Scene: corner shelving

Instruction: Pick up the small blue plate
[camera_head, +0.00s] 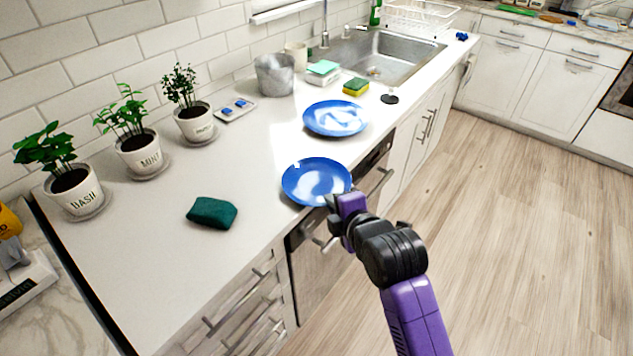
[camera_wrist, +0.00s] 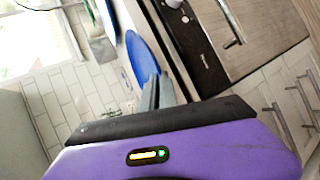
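Two blue plates lie on the white counter. The nearer plate (camera_head: 316,182) is by the counter's front edge and looks slightly smaller for its distance; I take it as the small one. The other plate (camera_head: 335,118) lies farther back, toward the sink. My gripper (camera_head: 332,201) is at the nearer plate's front right rim, and my purple wrist partly hides the fingers. In the wrist view, the grey fingers (camera_wrist: 158,92) are close together at the end of a blue plate (camera_wrist: 141,56) seen at a slant. Whether they clamp the rim is unclear.
A green cloth (camera_head: 212,212) lies left of the nearer plate. Potted herbs (camera_head: 139,153) line the wall. A grey pot (camera_head: 275,75), a sponge (camera_head: 356,86) and the sink (camera_head: 377,58) are farther back. Cabinet and appliance handles stick out below the counter edge. The floor at right is clear.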

